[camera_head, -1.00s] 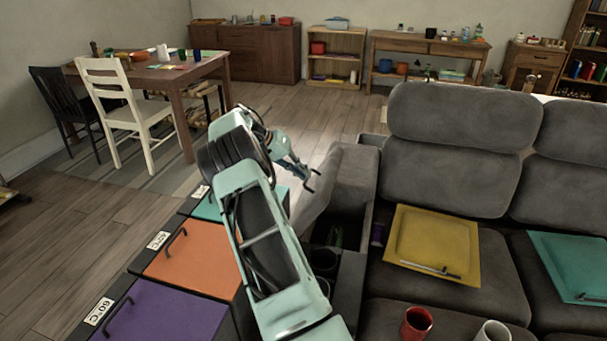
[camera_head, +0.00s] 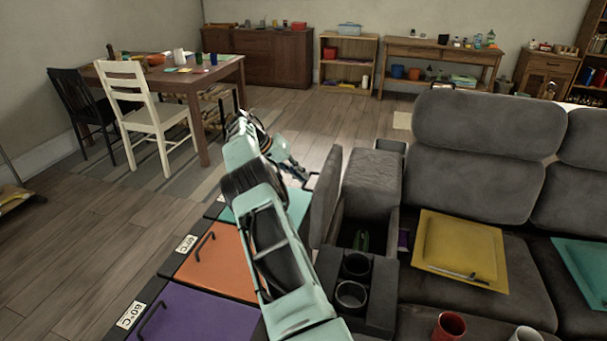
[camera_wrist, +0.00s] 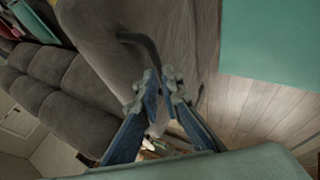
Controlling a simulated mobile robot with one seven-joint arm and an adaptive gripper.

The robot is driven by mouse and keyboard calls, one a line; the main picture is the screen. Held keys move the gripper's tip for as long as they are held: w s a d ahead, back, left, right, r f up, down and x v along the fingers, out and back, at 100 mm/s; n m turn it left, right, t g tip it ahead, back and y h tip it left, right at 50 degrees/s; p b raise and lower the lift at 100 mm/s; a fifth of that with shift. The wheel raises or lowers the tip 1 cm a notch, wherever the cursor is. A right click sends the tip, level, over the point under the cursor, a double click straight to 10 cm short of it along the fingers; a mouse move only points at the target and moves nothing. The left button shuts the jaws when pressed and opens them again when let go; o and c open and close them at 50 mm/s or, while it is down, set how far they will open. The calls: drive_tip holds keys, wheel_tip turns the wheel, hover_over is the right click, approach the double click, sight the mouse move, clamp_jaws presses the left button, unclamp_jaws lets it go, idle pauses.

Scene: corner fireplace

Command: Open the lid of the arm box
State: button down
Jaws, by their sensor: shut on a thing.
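The arm box (camera_head: 385,215) is the grey sofa armrest compartment, and its inside shows. Its grey lid (camera_head: 325,198) stands up steeply at the compartment's left side, and the box is open. My gripper (camera_head: 308,180) is at the outer left side of the lid, partly hidden by my arm. In the wrist view, the grey lid surface (camera_wrist: 105,55) fills the upper middle, with a dark bar handle (camera_wrist: 140,42) on it. My gripper (camera_wrist: 155,82) is shut on the handle's end.
Two cup holders (camera_head: 352,295) are in front of the compartment. Orange (camera_head: 218,258) and purple (camera_head: 200,318) lidded boxes stand left of my arm. A yellow cushion or tray (camera_head: 460,250) lies on the sofa seat. The wooden floor (camera_head: 95,235) at left is clear.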

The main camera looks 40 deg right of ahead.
drive_tip(key=shift+a+f, duration=0.2)
drive_tip(key=shift+f, duration=0.5)
drive_tip(key=shift+a+f, duration=0.2)
drive_tip(key=shift+f, duration=0.45)
drive_tip(key=shift+w, duration=0.1)
drive_tip(key=c, duration=2.1)
unclamp_jaws()
drive_tip(key=shift+w+f, duration=0.1)
drive_tip(key=shift+f, duration=0.05)
drive_tip(key=shift+o, duration=0.3)
drive_tip(key=shift+w+d+f, duration=0.15)
drive_tip(key=shift+d, duration=0.05)
drive_tip(key=v, duration=0.8)
drive_tip(key=shift+w+r, duration=0.1)
drive_tip(key=shift+r, duration=0.15)
